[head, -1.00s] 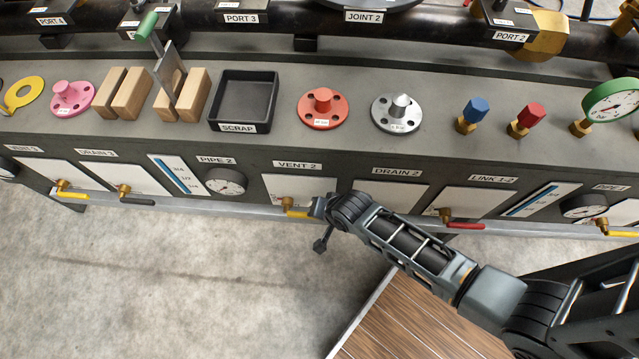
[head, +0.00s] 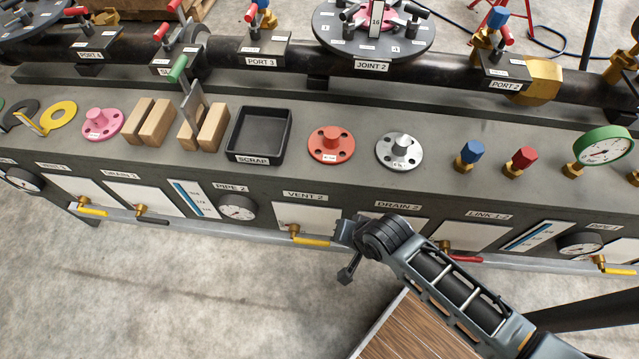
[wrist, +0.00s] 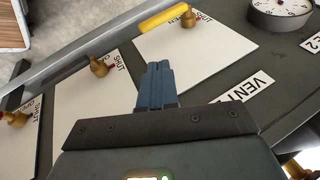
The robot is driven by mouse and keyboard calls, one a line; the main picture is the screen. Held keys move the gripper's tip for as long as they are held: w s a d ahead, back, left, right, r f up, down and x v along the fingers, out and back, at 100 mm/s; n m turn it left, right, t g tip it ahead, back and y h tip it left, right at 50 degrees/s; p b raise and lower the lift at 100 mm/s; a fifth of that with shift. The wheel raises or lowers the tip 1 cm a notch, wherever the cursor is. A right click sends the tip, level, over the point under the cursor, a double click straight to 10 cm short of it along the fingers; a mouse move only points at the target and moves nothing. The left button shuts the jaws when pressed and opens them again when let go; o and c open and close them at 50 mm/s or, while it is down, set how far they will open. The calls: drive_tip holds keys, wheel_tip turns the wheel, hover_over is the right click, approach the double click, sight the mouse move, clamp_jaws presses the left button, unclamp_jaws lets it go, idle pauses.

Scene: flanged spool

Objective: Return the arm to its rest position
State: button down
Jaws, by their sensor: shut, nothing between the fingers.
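My arm reaches in from the lower right of the head view, and its end hangs in front of the bench's front panel, near the VENT 2 and DRAIN 2 labels. My gripper (wrist: 157,85) shows in the wrist view with its blue-grey fingers pressed together and nothing between them. The fingers lie in front of the white panel plates below the VENT 2 label (wrist: 250,87). In the head view the fingers are largely hidden by the wrist, so I cannot make them out there. No contact with the panel can be told.
The bench (head: 290,185) holds a black SCRAP tray (head: 288,135), a red flange (head: 331,146), a grey flange (head: 399,152) and wooden blocks (head: 213,127). A wooden surface (head: 415,335) lies below my arm. Floor at lower left is clear.

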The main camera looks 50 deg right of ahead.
drive_tip(key=s+a+r+n+t, duration=0.1)
drive_tip(key=s+r+n+t, duration=0.2)
drive_tip(key=r, duration=0.8)
drive_tip(key=s+a+r+n+t, duration=0.2)
drive_tip(key=s+r+n, duration=0.3)
drive_tip(key=s+r, duration=0.3)
drive_tip(key=s+a+r+n+t, duration=0.1)
drive_tip(key=s+r+n+t, duration=0.3)
drive_tip(key=r, duration=1)
drive_tip(key=shift+s+a, duration=0.4)
drive_tip(key=shift+s, duration=0.7)
